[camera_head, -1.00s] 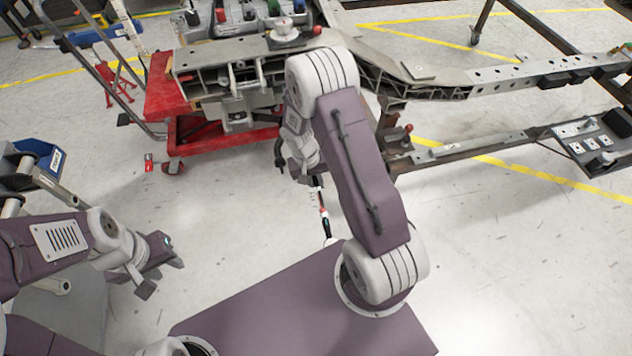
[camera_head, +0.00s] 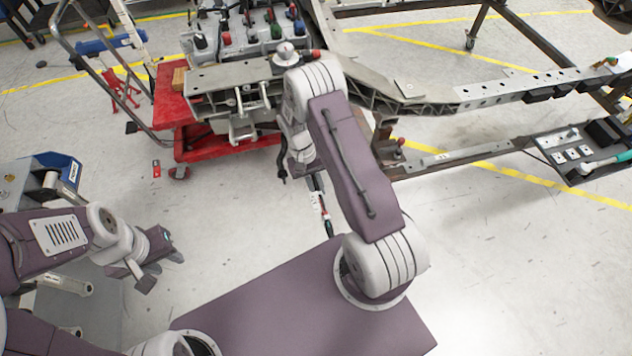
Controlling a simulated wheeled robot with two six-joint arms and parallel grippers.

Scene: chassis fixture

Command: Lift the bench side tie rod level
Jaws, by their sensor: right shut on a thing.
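A thin rod (camera_head: 321,205) with white, red and black parts hangs down at a tilt below my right wrist. It may be the tie rod, but I cannot tell for sure. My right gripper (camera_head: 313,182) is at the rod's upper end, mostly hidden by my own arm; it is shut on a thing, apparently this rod. My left gripper (camera_head: 160,268) is at the lower left, its fingers apart and empty, well away from the rod.
A grey chassis frame (camera_head: 420,100) spans the back, with a red cart (camera_head: 172,112) at its left end. A blue bin (camera_head: 58,165) and grey parts stand at the far left. A tray (camera_head: 585,155) with small parts is at the right. The floor between my grippers is clear.

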